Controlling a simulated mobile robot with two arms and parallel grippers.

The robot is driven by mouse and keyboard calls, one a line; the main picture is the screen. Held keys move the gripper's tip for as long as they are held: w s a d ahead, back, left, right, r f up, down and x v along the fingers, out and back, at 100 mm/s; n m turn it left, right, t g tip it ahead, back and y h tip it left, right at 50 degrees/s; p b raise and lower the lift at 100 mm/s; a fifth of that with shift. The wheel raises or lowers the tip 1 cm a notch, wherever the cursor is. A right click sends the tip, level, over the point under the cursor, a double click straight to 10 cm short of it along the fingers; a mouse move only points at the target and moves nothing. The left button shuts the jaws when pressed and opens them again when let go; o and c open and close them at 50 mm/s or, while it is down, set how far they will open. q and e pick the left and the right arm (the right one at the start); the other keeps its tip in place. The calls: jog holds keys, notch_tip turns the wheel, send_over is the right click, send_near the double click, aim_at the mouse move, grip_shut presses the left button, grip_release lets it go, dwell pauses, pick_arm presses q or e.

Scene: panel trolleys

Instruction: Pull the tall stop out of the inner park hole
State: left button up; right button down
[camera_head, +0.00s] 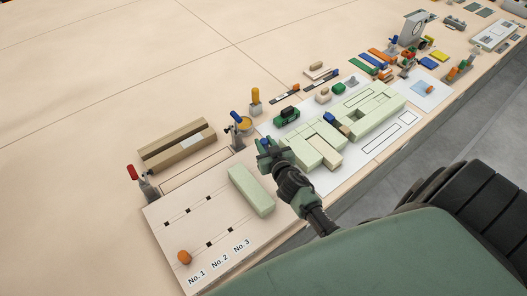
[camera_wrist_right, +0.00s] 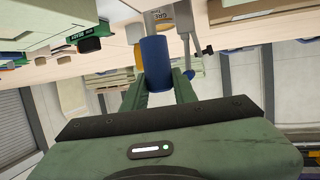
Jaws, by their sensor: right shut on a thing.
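My right gripper (camera_head: 268,152) is beyond the upper right corner of the white board marked No.1 to No.3 (camera_head: 215,225). In the right wrist view the gripper (camera_wrist_right: 158,82) is shut on a blue cylinder (camera_wrist_right: 156,58), which looks like the tall stop. A small bit of this blue stop (camera_head: 264,142) shows at the fingertips in the head view. The park hole and the stop's far end are hidden, so I cannot tell whether it is seated. A short orange peg (camera_head: 184,257) stands at the board's near left. My left gripper is not in view.
A pale green block (camera_head: 251,191) lies on the board. Pale green blocks (camera_head: 312,152) lie to the right. The table's far left is clear.

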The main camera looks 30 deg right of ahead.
jog(key=shift+r+p, duration=1.9)
jog(key=shift+r, duration=0.35)
